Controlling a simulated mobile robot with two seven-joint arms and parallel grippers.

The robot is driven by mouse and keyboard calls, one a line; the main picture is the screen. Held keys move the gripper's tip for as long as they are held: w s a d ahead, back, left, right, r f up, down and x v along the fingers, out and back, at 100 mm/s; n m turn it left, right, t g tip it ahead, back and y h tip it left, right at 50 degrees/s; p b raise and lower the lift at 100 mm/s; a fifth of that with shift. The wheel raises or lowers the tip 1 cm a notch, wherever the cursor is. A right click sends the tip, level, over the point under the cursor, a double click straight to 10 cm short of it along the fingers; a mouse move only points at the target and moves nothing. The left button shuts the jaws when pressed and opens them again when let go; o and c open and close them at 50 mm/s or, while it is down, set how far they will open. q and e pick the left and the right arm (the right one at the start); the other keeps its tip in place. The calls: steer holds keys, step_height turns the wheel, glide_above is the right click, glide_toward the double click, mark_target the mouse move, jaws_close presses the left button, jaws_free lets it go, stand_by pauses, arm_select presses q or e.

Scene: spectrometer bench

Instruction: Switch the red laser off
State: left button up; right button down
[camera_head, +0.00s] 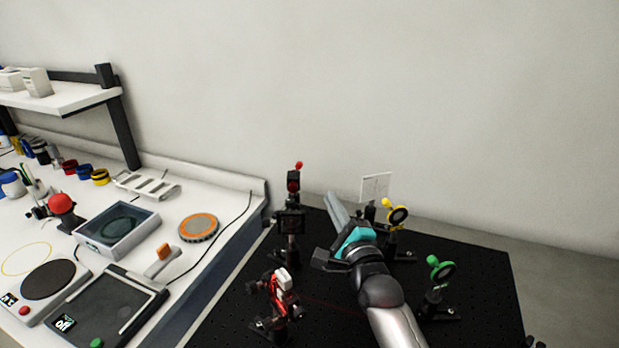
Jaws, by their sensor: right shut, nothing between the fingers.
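A red device with a white top, which looks like the red laser (279,297), stands on a dark mount near the front left of the black breadboard (470,290). A faint red line runs right from it toward my right arm. Its switch is too small to make out. My right gripper (337,207) has a teal band and is shut and empty. It reaches over the breadboard, up and to the right of the red device, and appears apart from it. My right arm hides part of the middle of the board. My left gripper is out of view.
A post with a red knob (299,165) and a dark box stands behind the red device. Yellow (397,216) and green (441,270) ring mounts and a white card (375,187) stand around my right gripper. The white bench (215,268) at left holds instruments.

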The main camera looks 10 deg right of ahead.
mark_target(297, 169)
steer(key=w+a+r, duration=0.2)
steer(key=w+a, duration=0.1)
steer(key=w, duration=0.4)
steer(key=shift+w+a+r, duration=0.15)
steer(key=shift+w, duration=0.25)
steer(key=shift+r+n+p, duration=0.15)
steer(key=shift+n+p, duration=0.25)
steer(key=shift+p, duration=0.05)
steer(key=shift+a+r+n+p, duration=0.1)
steer(key=shift+n+p, duration=0.2)
steer(key=shift+p, duration=0.1)
